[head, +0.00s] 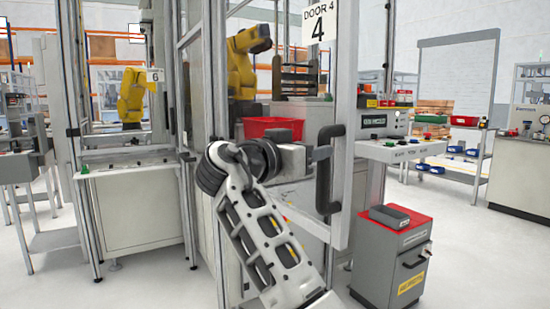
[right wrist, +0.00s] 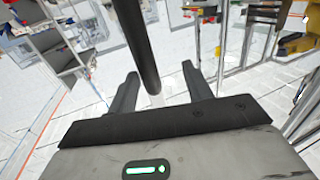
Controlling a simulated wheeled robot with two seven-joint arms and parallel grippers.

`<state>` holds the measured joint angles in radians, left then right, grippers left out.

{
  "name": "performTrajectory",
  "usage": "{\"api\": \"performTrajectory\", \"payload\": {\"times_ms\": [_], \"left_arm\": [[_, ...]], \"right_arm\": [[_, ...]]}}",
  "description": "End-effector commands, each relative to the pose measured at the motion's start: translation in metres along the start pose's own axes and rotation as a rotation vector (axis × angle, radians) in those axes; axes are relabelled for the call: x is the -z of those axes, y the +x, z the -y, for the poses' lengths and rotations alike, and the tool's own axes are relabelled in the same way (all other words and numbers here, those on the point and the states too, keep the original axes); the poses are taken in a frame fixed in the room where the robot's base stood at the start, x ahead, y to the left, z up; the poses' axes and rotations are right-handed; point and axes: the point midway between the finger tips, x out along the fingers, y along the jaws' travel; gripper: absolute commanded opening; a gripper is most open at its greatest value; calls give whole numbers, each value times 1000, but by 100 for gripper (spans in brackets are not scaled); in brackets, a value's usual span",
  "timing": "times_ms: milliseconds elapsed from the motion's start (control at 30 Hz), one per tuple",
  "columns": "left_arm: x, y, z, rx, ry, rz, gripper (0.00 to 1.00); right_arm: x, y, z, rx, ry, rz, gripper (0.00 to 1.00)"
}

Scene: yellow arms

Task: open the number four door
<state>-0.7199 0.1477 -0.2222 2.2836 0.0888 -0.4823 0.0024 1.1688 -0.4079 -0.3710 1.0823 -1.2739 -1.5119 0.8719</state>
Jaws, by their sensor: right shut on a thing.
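Door 4 carries a white sign (head: 319,22) reading "DOOR 4" at its top. The door's grey frame (head: 345,95) stands in the middle of the head view, with its lower rail slanting toward me, so it seems to be swung partly outward. Its black handle (head: 327,185) is upright on the frame. My right gripper (head: 320,153) is shut on the upper part of this handle. In the right wrist view the dark handle bar (right wrist: 136,45) passes between the fingers (right wrist: 158,92). My left gripper is not in view.
A red-topped grey cabinet (head: 392,262) stands close right of the door. A red bin (head: 273,128) and yellow robot arm (head: 242,70) are inside the cell. The floor at right is partly clear.

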Motion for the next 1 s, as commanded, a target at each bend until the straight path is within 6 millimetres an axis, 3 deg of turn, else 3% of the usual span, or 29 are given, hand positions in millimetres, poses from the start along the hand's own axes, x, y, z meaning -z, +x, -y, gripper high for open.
{"api": "performTrajectory", "payload": {"times_ms": [300, 500, 700, 1000], "left_arm": [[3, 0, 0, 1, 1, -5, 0], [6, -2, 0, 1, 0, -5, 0], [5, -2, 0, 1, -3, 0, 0], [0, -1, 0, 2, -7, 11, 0]], "right_arm": [[3, -78, -1, 0, 2, -5, 44], [3, -116, -2, -4, 3, -4, 44], [2, -134, -2, -7, 3, 1, 44], [1, -137, -3, -9, 4, 2, 44]]}}
